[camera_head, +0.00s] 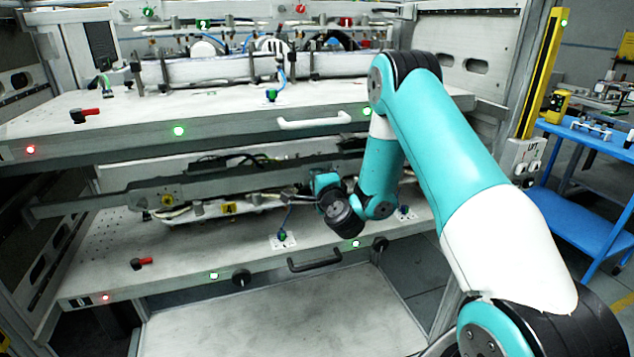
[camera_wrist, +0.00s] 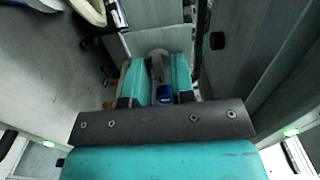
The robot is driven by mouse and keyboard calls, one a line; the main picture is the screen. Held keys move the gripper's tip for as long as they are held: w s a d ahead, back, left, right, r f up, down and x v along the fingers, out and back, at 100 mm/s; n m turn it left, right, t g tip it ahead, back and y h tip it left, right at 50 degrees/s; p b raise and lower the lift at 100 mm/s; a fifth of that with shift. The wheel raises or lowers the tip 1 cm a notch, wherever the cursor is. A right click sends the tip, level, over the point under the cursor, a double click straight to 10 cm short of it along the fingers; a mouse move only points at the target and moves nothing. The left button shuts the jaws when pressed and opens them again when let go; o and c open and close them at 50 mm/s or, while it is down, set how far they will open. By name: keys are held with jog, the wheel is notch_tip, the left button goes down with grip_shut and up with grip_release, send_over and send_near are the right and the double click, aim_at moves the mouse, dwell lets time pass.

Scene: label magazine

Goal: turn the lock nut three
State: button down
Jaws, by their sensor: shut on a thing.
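My gripper (camera_wrist: 158,66) reaches into the lower shelf bay. In the wrist view its two teal fingers are closed around a small pale grey part with a blue end (camera_wrist: 165,91). I cannot tell for certain that this part is lock nut three, and no number is readable on it. In the head view my gripper (camera_head: 300,192) is beside the rail assembly with a yellow "A" label (camera_head: 230,208), above the lower shelf (camera_head: 200,245). The held part is too small to make out there.
The upper shelf (camera_head: 240,105) overhangs my wrist. A blue cart (camera_head: 590,185) is at right.

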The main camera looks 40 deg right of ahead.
jog(key=m, duration=0.6)
jog(key=shift+f+b, duration=0.25)
jog(key=shift+b, duration=0.1)
dwell(0.4)
jog(key=c, duration=1.2)
grip_release()
jog(key=shift+c, duration=0.2)
jog(key=shift+a, duration=0.1)
